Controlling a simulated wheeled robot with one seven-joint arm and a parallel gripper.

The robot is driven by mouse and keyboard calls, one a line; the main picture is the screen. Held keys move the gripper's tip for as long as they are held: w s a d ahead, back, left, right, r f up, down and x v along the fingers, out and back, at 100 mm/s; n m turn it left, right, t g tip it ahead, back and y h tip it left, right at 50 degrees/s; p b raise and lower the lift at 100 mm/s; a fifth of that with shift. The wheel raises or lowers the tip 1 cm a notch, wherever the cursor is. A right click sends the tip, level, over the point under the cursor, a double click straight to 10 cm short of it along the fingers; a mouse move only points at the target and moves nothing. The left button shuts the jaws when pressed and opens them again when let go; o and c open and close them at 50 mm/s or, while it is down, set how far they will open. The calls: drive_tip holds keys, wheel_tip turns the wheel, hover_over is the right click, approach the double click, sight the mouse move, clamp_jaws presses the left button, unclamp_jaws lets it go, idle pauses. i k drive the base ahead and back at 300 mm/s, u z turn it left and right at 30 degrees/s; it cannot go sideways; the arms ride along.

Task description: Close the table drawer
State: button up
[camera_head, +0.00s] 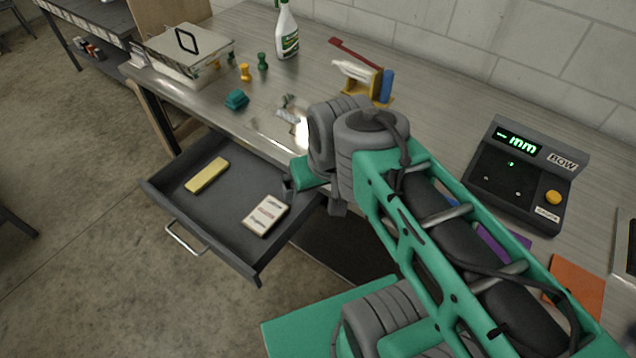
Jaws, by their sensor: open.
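The table drawer (222,222) is pulled well out from under the metal-topped table (205,108). It is dark grey, with a metal bar handle (186,240) on its front. A yellow block (207,175) and a white printed box (266,214) lie inside it. My gripper (300,186) is at the drawer's right side, near the table's front edge. It is partly hidden by my green and grey arm, and its jaws are open. It looks apart from the handle; whether it touches the drawer's side I cannot tell.
On the table stand a spray bottle (287,32), a metal box (188,54), small pegs (262,62), a teal part (236,99) and a dark display device (527,172). A block wall (450,40) runs behind. The concrete floor (85,200) left of the drawer is clear.

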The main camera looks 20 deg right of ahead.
sight(215, 216)
drive_tip(key=u, duration=0.45)
drive_tip(key=k, duration=1.15)
drive_tip(key=u, duration=0.9)
drive_tip(key=i, duration=0.7)
drive_tip(key=u, duration=1)
drive_tip(key=i, duration=0.3)
drive_tip(key=u, duration=0.25)
